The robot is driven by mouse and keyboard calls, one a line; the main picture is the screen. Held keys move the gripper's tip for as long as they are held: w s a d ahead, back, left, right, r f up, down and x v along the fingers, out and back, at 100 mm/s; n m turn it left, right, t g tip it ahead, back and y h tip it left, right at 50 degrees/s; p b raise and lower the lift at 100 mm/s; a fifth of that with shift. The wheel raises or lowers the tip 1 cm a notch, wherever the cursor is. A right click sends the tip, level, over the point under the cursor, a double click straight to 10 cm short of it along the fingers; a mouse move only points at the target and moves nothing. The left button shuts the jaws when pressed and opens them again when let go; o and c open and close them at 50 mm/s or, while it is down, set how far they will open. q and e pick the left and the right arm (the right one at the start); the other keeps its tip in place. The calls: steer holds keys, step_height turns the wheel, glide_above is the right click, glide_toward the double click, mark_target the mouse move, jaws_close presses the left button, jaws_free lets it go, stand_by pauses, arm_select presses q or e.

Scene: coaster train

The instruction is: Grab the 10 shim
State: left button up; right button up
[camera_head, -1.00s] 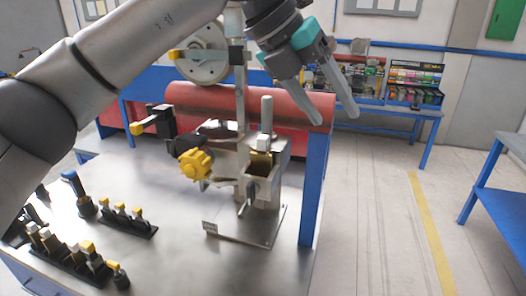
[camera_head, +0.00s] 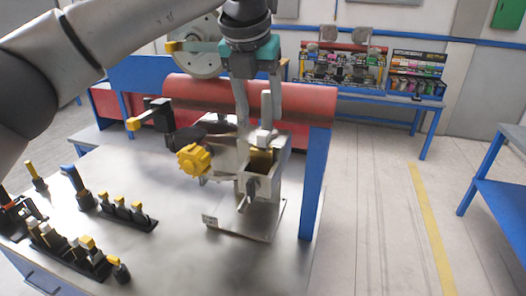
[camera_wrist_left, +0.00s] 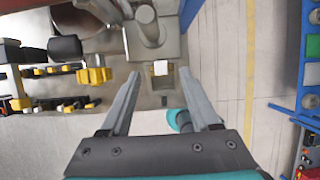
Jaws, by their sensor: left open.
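A small pale block (camera_head: 263,138) sits on top of the metal fixture (camera_head: 258,222) on the table; the wrist view shows it as a white piece (camera_wrist_left: 161,68). No number is readable on it, so I cannot tell whether it is the 10 shim. My left gripper (camera_head: 257,122) is open, pointing down over the fixture. In the wrist view its fingers (camera_wrist_left: 160,78) are spread, with the white piece between their tips in the picture; contact cannot be told. Racks of yellow-topped pieces (camera_head: 128,213) stand at the left, their markings unreadable. My right gripper is not in view.
A yellow knob (camera_head: 194,160) and a black arm with a yellow tip (camera_head: 150,118) stick out left of the fixture. A blue post (camera_head: 313,185) stands at its right. A red roller (camera_head: 300,105) lies behind. The table front is clear.

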mark_target(263, 133)
arm_select(q)
steer(key=x, duration=0.1)
steer(key=p+x, duration=0.1)
steer(key=x, duration=0.2)
steer(key=shift+s+a+f+p, duration=0.1)
steer(key=shift+s+f+p, duration=0.15)
steer(key=shift+f, duration=0.3)
steer(key=shift+w+f, duration=0.15)
steer(key=shift+f, duration=0.15)
steer(key=shift+c, duration=0.3)
jaws_close()
stand_by(0.4)
